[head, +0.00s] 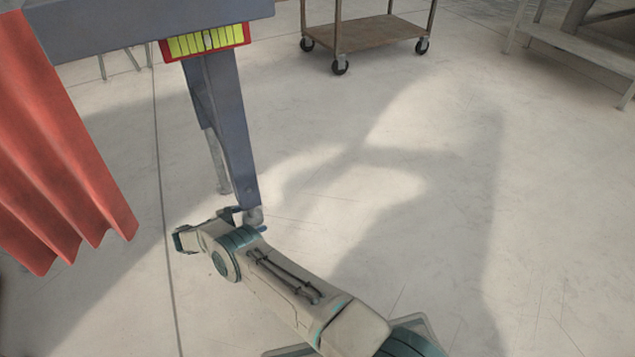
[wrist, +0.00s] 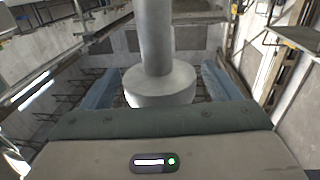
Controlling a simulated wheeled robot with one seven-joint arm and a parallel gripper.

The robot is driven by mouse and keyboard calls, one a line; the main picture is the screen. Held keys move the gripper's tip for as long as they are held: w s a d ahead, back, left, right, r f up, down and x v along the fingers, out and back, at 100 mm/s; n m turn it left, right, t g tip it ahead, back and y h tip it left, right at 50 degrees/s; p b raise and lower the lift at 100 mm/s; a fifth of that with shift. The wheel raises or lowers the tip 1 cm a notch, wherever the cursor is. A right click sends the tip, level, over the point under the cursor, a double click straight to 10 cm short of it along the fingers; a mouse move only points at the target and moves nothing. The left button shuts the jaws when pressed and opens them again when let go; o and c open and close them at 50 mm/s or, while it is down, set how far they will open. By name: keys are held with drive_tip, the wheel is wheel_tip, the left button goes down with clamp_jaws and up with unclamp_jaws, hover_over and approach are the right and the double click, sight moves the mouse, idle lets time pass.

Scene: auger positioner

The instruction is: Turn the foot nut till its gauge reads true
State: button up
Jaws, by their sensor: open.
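The gauge (head: 205,42), a yellow strip with dark marks in a red frame, sits on the blue-grey beam above the leg (head: 228,130); I cannot read it exactly. The grey foot nut (head: 253,214) shows small at the bottom of the leg, partly hidden by my arm. In the wrist view a smooth grey stem widens into a round grey piece, apparently the foot nut (wrist: 160,86). My gripper (wrist: 157,80) is open, with one blue finger on each side of the round piece and gaps visible. In the head view my wrist hides most of the fingers.
A brown wheeled cart (head: 375,33) stands at the back, and a grey bench (head: 580,45) at the back right. The floor (head: 420,190) to the right of the leg is clear.

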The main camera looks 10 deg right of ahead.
drive_tip(key=shift+r+n+t+y+p, duration=0.15)
drive_tip(key=shift+n+t+y+p, duration=0.15)
drive_tip(key=shift+n+t+p, duration=0.7)
